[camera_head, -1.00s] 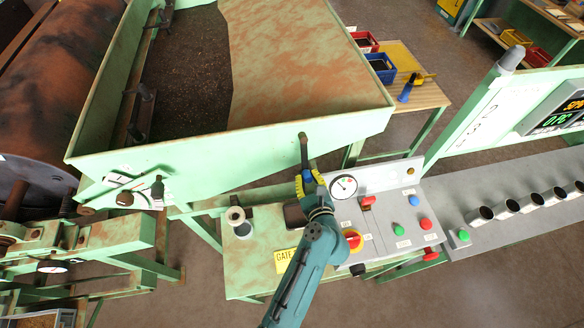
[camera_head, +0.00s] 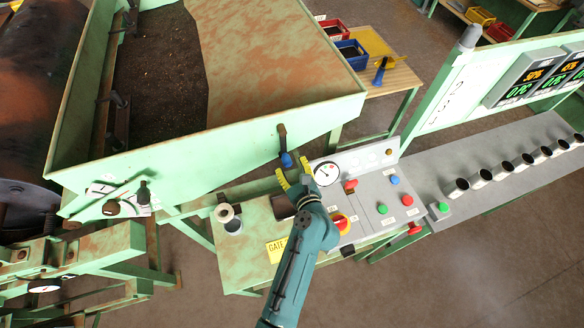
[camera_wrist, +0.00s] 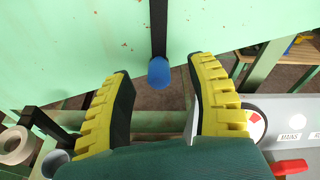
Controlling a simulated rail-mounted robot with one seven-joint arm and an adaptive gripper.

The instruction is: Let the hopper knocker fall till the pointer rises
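The hopper knocker is a dark bar (camera_head: 282,133) with a blue end (camera_head: 286,160), hanging against the pale green hopper wall. In the wrist view its blue end (camera_wrist: 159,72) hangs below the dark bar, between and a little beyond my fingertips. My gripper (camera_head: 294,172) is open, its yellow-padded fingers spread on both sides with visible gaps to the blue end. A round white dial with a pointer (camera_head: 327,174) stands on the grey panel just right of my gripper; its reading is too small to tell. My gripper partly hides the dial in the wrist view.
The grey control panel (camera_head: 365,205) carries red, blue and green buttons and a red-yellow knob (camera_head: 341,223). Several metal cups line the grey bench (camera_head: 430,170) at right.

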